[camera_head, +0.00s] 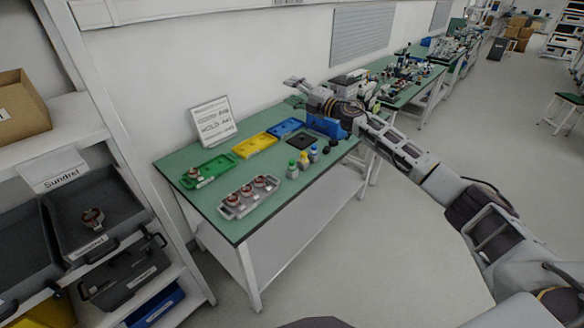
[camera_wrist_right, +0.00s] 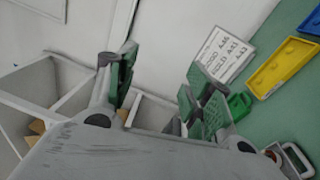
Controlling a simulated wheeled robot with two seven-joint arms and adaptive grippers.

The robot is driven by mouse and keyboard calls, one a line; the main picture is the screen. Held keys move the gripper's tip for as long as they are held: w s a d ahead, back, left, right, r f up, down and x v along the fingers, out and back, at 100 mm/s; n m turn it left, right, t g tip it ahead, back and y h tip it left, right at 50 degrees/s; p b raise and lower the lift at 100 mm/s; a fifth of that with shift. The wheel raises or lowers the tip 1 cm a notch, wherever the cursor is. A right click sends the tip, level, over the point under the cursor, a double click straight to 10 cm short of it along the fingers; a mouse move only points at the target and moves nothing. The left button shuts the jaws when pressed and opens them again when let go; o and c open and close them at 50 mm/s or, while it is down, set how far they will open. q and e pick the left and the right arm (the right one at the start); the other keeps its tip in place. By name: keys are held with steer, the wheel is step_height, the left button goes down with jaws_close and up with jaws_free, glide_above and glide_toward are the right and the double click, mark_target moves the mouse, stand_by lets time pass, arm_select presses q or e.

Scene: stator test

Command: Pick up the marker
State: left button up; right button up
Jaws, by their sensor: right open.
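I cannot make out a marker in either view. My right gripper (camera_head: 297,84) is raised over the back of the green-topped table (camera_head: 212,218) in the head view, near the wall. In the right wrist view the right gripper (camera_wrist_right: 163,92) has its two green-padded fingers spread apart with nothing between them. A blue bin (camera_head: 328,126) stands on the table just below the right wrist; its contents are not visible. My left gripper is in neither view.
A white sign (camera_head: 212,120) stands at the table's back. Green (camera_head: 208,170), yellow (camera_head: 255,145) and blue (camera_head: 286,128) trays lie in a row. A grey tray (camera_head: 236,211) holds red-and-silver parts. Small capped bottles (camera_head: 303,160) stand near the front edge. Shelves with dark bins (camera_head: 120,208) are at left.

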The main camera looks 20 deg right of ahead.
steer(key=s+a+f+n+g+y, duration=0.1)
steer(key=s+a+f+n+g, duration=0.25)
steer(key=s+a, duration=0.35)
steer(key=s+a+f+n+g+y, duration=0.1)
steer(key=s+a+f+n+g, duration=0.25)
steer(key=s+a+g, duration=0.2)
steer(key=s+a+f+n+g+h, duration=0.2)
steer(key=s+f+g+h, duration=0.15)
steer(key=s+f, duration=0.45)
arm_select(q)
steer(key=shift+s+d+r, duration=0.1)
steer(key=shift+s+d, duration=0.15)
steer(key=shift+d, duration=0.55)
arm_select(e)
steer(key=s+d+f+m+g+h, duration=0.1)
steer(key=s+d+f+m+h, duration=0.1)
steer(key=s+d+m+h, duration=0.2)
steer(key=s+d+f+m+g+h, duration=0.1)
steer(key=s+d+m+h, duration=0.3)
steer(key=d, duration=0.5)
steer(key=shift+f+h, duration=0.55)
steer(key=shift+h, duration=0.5)
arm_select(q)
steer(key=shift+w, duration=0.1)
